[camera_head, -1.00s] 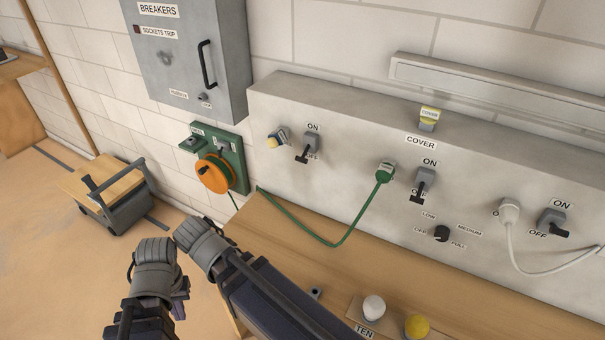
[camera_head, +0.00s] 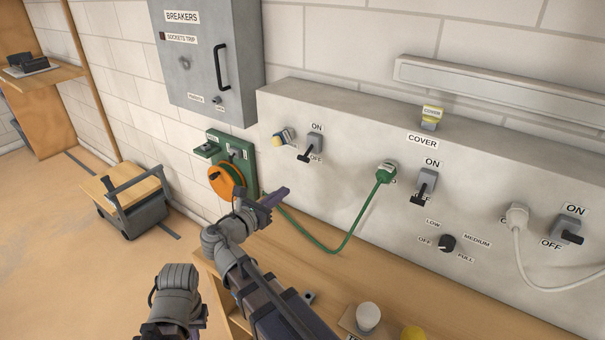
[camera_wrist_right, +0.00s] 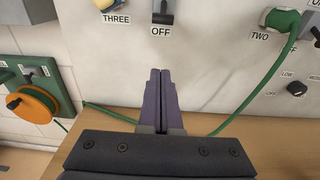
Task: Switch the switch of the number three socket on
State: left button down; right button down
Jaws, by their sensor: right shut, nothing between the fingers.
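The number three socket (camera_head: 284,138) is a blue-grey fitting with a yellow part on the grey wall panel; its THREE label (camera_wrist_right: 116,18) is readable in the right wrist view. Its switch (camera_head: 312,143), to its right, has a black lever tilted down, between an ON label above and an OFF label below. The switch's lower part also shows at the top of the right wrist view (camera_wrist_right: 162,12). My right gripper (camera_head: 283,193) is shut and empty, below the switch and apart from it; its fingers (camera_wrist_right: 160,73) point toward the panel. My left gripper is not in view.
A green cable (camera_head: 345,238) runs from socket two (camera_head: 386,171) to an orange reel (camera_head: 226,179), passing behind my right gripper. More switches and a dial (camera_head: 447,242) are on the right. A wooden bench (camera_head: 400,285) lies below. The breaker box (camera_head: 205,65) hangs upper left.

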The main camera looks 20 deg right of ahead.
aim_at(309, 151)
jog(key=w+d+r+p, duration=0.3)
jog(key=w+d, duration=0.1)
jog(key=d, duration=0.3)
jog(key=shift+w+d, duration=0.3)
jog(key=shift+d, duration=0.05)
dwell(0.4)
jog(key=shift+r, duration=0.1)
